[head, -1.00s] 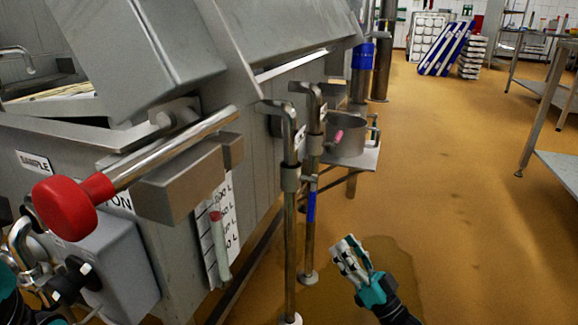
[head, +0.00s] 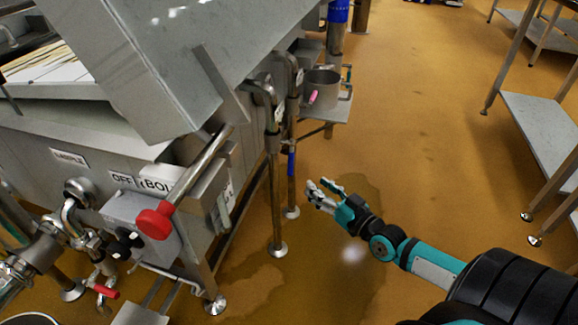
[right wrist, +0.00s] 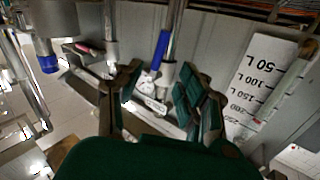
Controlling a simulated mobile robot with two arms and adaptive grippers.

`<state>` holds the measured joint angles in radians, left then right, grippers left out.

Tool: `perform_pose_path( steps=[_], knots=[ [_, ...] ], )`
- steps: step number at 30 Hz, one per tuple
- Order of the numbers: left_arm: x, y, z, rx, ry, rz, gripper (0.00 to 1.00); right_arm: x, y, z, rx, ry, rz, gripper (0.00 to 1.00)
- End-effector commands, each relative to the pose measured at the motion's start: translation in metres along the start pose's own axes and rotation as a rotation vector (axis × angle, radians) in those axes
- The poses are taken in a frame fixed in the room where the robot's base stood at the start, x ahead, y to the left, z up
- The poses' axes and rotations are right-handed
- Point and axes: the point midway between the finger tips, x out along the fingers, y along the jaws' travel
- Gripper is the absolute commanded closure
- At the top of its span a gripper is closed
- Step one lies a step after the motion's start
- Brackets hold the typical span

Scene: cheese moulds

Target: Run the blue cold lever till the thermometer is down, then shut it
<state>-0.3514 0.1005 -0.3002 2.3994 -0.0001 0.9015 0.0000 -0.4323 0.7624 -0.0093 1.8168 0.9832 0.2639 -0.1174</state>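The blue lever (head: 291,163) hangs along a vertical steel pipe beside the vat; it also shows upright in the right wrist view (right wrist: 160,49), beyond my fingertips. My right gripper (head: 323,196) is to the right of the lever and apart from it in the head view. In the right wrist view, my right gripper (right wrist: 155,88) has its fingers spread, with nothing held between them. I cannot make out a thermometer reading. A litre scale (right wrist: 257,85) on the vat wall stands beside a clear tube (right wrist: 285,88). My left gripper is not in view.
A red-knobbed bar (head: 155,222) sticks out from the tilted steel vat (head: 75,118). A pot (head: 321,88) stands on a small shelf (head: 338,108) behind the pipes. A steel table (head: 545,122) stands at right. The wet floor between is open.

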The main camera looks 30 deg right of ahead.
Motion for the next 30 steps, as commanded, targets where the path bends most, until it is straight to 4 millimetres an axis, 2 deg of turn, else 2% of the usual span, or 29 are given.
perform_pose_path(
  steps=[1, 5, 9, 15, 21, 30],
  knots=[
    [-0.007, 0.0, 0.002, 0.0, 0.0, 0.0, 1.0, 0.013, 0.0, 0.001, 0.002, 0.008, -0.001, 0.6],
    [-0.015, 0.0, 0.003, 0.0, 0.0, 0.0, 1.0, 0.042, 0.0, 0.001, 0.002, 0.008, -0.001, 0.6],
    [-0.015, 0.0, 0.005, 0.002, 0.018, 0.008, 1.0, 0.072, 0.0, 0.001, 0.004, 0.007, -0.001, 0.6],
    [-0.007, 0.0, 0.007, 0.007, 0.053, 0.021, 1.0, 0.105, 0.0, 0.001, 0.001, 0.004, 0.0, 0.6],
    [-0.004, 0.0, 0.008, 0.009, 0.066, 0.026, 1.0, 0.12, -0.001, 0.0, 0.002, 0.002, -0.001, 0.6],
    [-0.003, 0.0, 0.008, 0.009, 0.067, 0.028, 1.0, 0.121, -0.001, 0.0, 0.001, 0.0, -0.001, 0.6]
  ],
)
